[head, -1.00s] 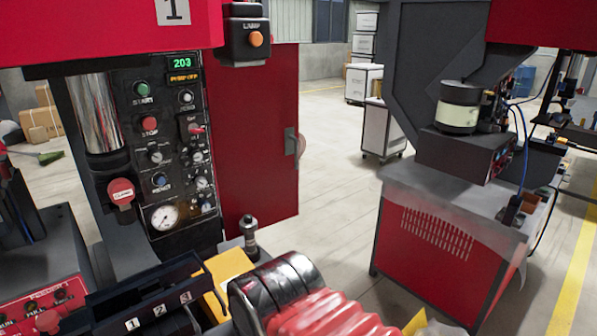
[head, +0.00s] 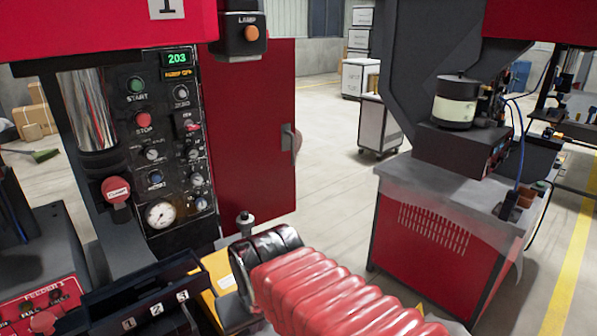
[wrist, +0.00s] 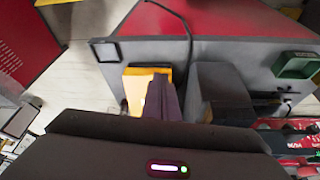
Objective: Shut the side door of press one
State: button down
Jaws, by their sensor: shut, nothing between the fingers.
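Press one has a sign with a 1 at the upper left and a dark control panel (head: 165,140). Its red side door (head: 250,140) stands open to the right of the panel, with a grey handle (head: 288,138) near its right edge. My arm with red bellows reaches in from the lower front, below the door. My gripper is hidden in the head view. In the wrist view, my gripper (wrist: 160,88) shows its dark fingers shut and empty, in front of a yellow block. I cannot pick out the door there for sure.
A black tray (head: 130,315) with numbered slots and a yellow block (head: 222,285) are at lower left. A red cabinet (head: 430,230) bearing a feeder stands at right. Open floor (head: 325,200) lies between door and cabinet. White carts (head: 380,125) stand behind.

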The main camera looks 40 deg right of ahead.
jog(key=w+d+f+m+t+h, duration=0.1)
jog(key=w+d+f+h, duration=0.35)
jog(key=d, duration=1.05)
jog(key=w+d+f+m+t+y, duration=0.1)
jog(key=w+d+f+t, duration=0.1)
jog(key=w+d, duration=0.9)
jog(key=w+d+f+m+t+h, duration=0.1)
jog(key=w+d+f+h, duration=0.15)
jog(key=d, duration=1.55)
jog(key=w+a+r+n+t+y, duration=0.1)
jog(key=w+r+n+t+y, duration=0.2)
jog(key=w+r+t, duration=0.6)
jog(key=shift+w+r+n+t+y, duration=0.15)
jog(key=shift+w+n+t+y, duration=0.25)
jog(key=shift+w+y, duration=0.6)
jog(key=shift+s, duration=0.1)
jog(key=w+d, duration=0.1)
jog(key=w, duration=1.2)
jog(key=shift+w, duration=0.4)
